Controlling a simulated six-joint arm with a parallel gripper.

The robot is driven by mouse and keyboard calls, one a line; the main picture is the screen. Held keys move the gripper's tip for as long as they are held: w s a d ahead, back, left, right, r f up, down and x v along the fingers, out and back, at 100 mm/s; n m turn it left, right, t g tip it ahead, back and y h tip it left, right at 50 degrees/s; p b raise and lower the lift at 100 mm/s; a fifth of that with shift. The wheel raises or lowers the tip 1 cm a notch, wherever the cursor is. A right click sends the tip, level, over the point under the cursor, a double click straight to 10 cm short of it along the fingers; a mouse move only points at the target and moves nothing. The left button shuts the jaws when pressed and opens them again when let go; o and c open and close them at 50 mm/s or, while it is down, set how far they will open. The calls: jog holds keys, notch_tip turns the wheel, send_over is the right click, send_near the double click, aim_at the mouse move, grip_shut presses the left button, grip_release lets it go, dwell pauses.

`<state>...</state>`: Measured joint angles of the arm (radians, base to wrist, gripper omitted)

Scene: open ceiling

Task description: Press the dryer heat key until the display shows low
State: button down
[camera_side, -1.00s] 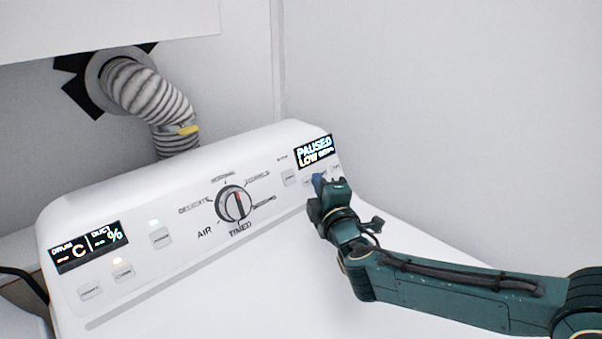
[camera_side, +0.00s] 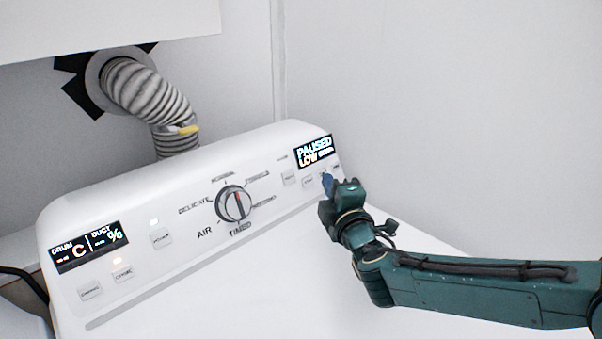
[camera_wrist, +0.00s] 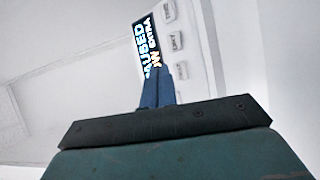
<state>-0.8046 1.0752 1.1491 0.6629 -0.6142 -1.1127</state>
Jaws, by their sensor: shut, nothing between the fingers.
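The dryer's right display (camera_side: 314,151) is lit and reads PAUSED with LOW below it; it also shows, turned on its side, in the wrist view (camera_wrist: 147,45). A row of small pale keys sits under it, including one key (camera_side: 308,182) left of my fingers. My gripper (camera_side: 327,183) is shut and empty, with its blue fingertips close to the keys at the right end of the panel. In the wrist view the shut fingers (camera_wrist: 158,92) point toward the display and key row. I cannot tell whether the fingertips touch a key or which key lies behind them.
A round dial (camera_side: 234,205) sits mid-panel. A left display (camera_side: 88,246) reads DRUM and DUCT, with several keys near it. A ribbed duct hose (camera_side: 150,92) rises behind the dryer. The white dryer top (camera_side: 230,290) is clear in front of the panel.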

jog(key=shift+s+d+r, duration=0.45)
jog(key=shift+s+d, duration=0.4)
dwell(0.9)
